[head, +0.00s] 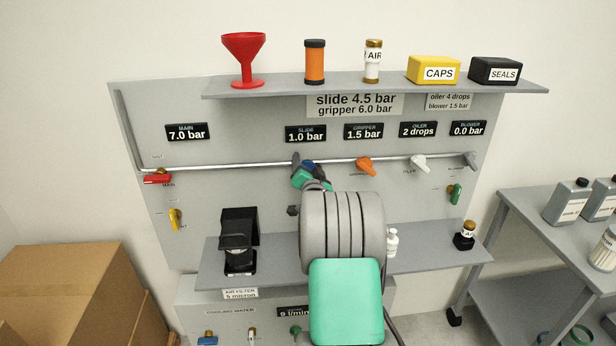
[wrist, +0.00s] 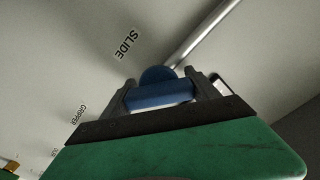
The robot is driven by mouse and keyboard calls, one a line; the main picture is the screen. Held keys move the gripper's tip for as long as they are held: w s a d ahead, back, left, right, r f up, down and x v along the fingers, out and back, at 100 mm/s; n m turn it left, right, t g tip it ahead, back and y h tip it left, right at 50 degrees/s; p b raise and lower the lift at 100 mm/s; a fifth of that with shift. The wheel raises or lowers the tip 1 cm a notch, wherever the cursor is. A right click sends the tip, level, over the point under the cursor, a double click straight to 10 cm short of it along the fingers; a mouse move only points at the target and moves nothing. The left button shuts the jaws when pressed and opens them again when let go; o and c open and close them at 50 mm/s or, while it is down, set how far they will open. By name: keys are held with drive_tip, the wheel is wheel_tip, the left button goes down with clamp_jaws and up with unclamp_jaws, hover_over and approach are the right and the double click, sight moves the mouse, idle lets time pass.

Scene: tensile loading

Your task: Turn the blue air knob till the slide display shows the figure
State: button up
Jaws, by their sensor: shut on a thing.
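The blue air knob (wrist: 160,92) sits between the two fingers of my gripper (wrist: 165,95) in the wrist view, with the SLIDE label beside it. My gripper is shut on the knob. In the head view my gripper (head: 308,174) is at the pipe below the slide display, and a bit of the blue knob (head: 308,166) shows there. The slide display (head: 306,133) reads 1.0 bar. The sign (head: 355,104) above the displays says slide 4.5 bar and gripper 6.0 bar. My arm hides part of the panel below the knob.
The orange gripper knob (head: 366,166) is close on the right along the same pipe, with a white oiler knob (head: 420,163) beyond. The gripper display (head: 363,131) reads 1.5 bar. A lower shelf (head: 430,257) holds a black filter unit (head: 239,240). A red funnel (head: 243,60) stands on the top shelf.

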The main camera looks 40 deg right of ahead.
drive_tip(key=n+b, duration=0.2)
drive_tip(key=b, duration=0.2)
drive_tip(key=n+b, duration=0.3)
drive_tip(key=b, duration=0.1)
drive_tip(key=shift+a+f+n, duration=0.1)
drive_tip(key=shift+f+n, duration=0.2)
drive_tip(key=shift+f, duration=0.1)
drive_tip(key=n+b, duration=0.6)
drive_tip(key=b, duration=0.2)
drive_tip(key=shift+w+a+r, duration=0.1)
drive_tip(key=n+b, duration=0.5)
drive_tip(key=n, duration=0.1)
drive_tip(key=shift+a+n+b, duration=0.1)
drive_tip(key=shift+n+b, duration=0.2)
drive_tip(key=n+b, duration=0.2)
drive_tip(key=n, duration=0.2)
drive_tip(key=shift+b, duration=0.3)
drive_tip(key=shift+n+b, duration=0.45)
drive_tip(key=shift+n, duration=0.55)
drive_tip(key=shift+r, duration=0.1)
drive_tip(key=o, duration=1.4)
drive_tip(key=shift+w, duration=0.1)
drive_tip(key=shift+c, duration=0.2)
